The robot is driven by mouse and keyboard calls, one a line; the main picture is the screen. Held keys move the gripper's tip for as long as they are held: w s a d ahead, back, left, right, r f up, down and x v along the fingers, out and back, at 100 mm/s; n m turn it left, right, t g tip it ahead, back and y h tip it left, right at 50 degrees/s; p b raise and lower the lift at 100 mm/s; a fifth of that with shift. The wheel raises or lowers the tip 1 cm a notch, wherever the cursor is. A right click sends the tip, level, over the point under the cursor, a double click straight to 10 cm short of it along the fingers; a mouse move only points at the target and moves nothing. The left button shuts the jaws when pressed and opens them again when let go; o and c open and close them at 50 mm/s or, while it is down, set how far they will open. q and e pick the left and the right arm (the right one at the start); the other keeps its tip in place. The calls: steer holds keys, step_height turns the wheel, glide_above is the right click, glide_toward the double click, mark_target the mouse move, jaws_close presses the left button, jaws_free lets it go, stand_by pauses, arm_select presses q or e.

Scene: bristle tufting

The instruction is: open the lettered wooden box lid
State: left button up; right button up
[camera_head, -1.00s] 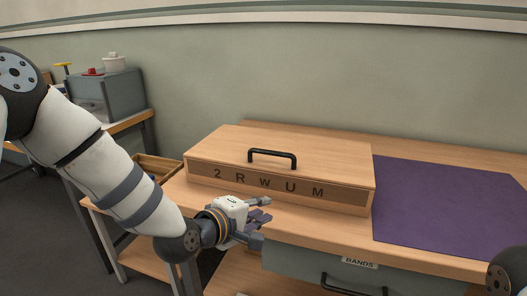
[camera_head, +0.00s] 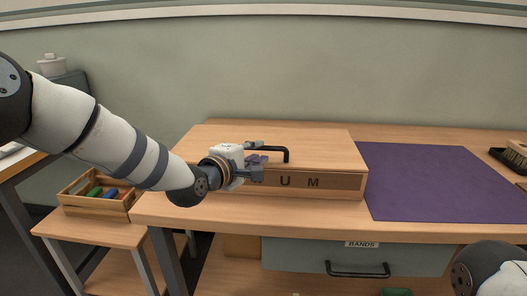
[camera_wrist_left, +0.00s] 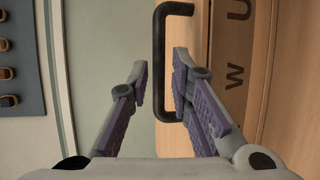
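The wooden box (camera_head: 318,190) sits closed on the bench, with dark letters on its front; W, U and M show in the head view and my left gripper hides the rest. Its lid has a black bar handle (camera_head: 274,150). My left gripper (camera_head: 262,158) is at the front of the box by the handle's left part.
A purple mat (camera_head: 440,182) lies right of the box. A drawer labelled BANDS (camera_head: 355,257) is under the bench top. A wooden crate (camera_head: 97,205) with coloured items stands on a low table at left. A brush (camera_head: 512,157) lies at far right.

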mark_target(262, 149)
arm_select(q)
steer(key=x, duration=0.3)
steer(key=shift+w+f, duration=0.15)
steer(key=shift+f, duration=0.1)
steer(key=shift+w+d+r+b, duration=0.1)
steer(key=shift+w+d+b, duration=0.2)
steer(key=shift+w, duration=0.2)
jaws_close()
arm_select(e)
steer(key=shift+s+f, duration=0.5)
arm_select(q)
steer(key=shift+r, duration=0.1)
